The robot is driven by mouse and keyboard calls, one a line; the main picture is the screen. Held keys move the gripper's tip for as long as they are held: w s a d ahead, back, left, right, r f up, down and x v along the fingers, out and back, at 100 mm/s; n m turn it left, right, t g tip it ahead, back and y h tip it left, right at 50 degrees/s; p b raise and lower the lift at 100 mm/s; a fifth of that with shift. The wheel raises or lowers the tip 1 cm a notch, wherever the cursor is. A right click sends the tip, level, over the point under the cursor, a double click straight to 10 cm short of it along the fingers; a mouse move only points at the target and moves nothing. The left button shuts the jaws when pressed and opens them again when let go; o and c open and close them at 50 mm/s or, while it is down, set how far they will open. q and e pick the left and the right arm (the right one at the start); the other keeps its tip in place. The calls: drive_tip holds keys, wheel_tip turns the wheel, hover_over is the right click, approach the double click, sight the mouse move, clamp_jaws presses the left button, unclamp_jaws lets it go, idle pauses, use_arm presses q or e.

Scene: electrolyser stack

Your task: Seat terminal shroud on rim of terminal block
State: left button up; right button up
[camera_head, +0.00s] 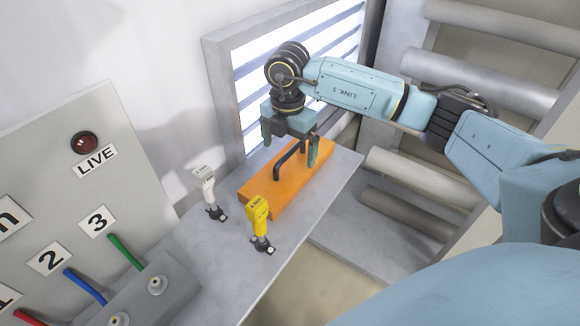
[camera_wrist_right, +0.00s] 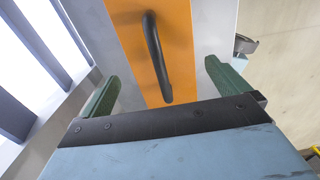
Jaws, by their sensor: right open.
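The orange shroud (camera_head: 262,188) lies on the grey shelf, a long block with a black bar handle (camera_head: 289,160) on top. My right gripper (camera_head: 290,146) is above it, pointing down, with its green fingers apart on either side of the handle. In the right wrist view the orange shroud (camera_wrist_right: 182,45) and the handle (camera_wrist_right: 153,55) show between the open fingers (camera_wrist_right: 163,88), and nothing is gripped. A grey terminal block (camera_head: 178,273) with round terminals stands at the lower left, its near part cut off. My left gripper is out of view.
A white-headed tool (camera_head: 205,182) and a yellow-headed one (camera_head: 258,212) stand on the shelf (camera_head: 225,255) between shroud and block. A panel with a LIVE lamp (camera_head: 84,143) and coloured cables rises behind the block. A louvred window frame (camera_head: 228,95) stands behind my gripper; thick pipes (camera_head: 405,170) are at right.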

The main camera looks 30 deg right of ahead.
sight(290, 165)
drive_tip(key=shift+d+f+b, duration=0.2)
drive_tip(key=shift+f+b, duration=0.35)
drive_tip(key=shift+f, duration=2.5)
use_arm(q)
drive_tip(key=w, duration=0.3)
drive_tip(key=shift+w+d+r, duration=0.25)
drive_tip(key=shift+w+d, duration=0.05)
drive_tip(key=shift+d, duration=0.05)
use_arm(e)
drive_tip(key=c, duration=0.8)
